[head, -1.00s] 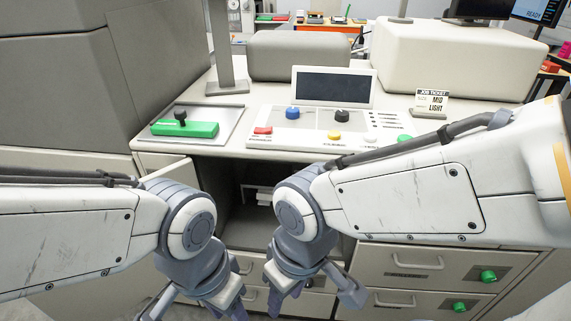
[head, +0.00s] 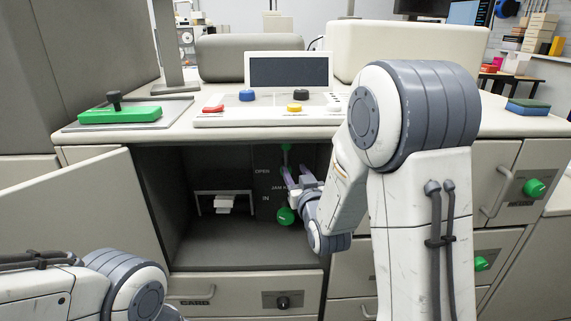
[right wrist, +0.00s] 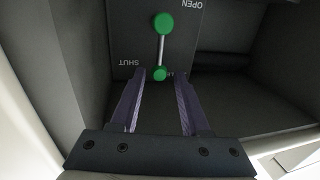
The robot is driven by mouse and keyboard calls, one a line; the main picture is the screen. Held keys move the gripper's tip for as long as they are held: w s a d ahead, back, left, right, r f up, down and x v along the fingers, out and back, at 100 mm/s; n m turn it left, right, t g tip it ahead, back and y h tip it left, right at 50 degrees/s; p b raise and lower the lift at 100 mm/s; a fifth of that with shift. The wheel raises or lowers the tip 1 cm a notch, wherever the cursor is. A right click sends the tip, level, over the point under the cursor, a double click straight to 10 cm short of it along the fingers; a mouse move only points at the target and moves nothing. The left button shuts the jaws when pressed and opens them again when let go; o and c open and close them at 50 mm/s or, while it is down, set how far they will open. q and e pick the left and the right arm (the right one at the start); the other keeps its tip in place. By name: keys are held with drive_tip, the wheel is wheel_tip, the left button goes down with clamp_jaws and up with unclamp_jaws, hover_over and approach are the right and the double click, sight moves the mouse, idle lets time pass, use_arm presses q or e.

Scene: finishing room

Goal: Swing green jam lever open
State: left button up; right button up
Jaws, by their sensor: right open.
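In the right wrist view, which sees the panel upside down, the green jam lever (right wrist: 162,48) has a large green knob, a pale rod and a smaller green end. In the head view, a green knob (head: 286,215) shows low inside the open cabinet bay, and a smaller green piece (head: 286,148) shows higher up. My right gripper (head: 294,180) is inside the bay, open and empty. In the right wrist view its fingers (right wrist: 160,92) point at the lever's smaller end, with no visible contact. My left gripper is out of view; only its arm shows.
The bay door (head: 85,215) stands open at left. The counter (head: 160,133) overhangs the bay, with a green-handled plate and a button console (head: 265,120) on top. A small white rack (head: 225,203) stands inside at left. Bay walls are close around my right gripper.

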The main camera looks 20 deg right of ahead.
sight(287, 155)
drive_tip(key=w, duration=1)
drive_tip(key=shift+w+d+r+p, duration=0.1)
drive_tip(key=shift+d+p, duration=0.3)
clamp_jaws()
idle(0.9)
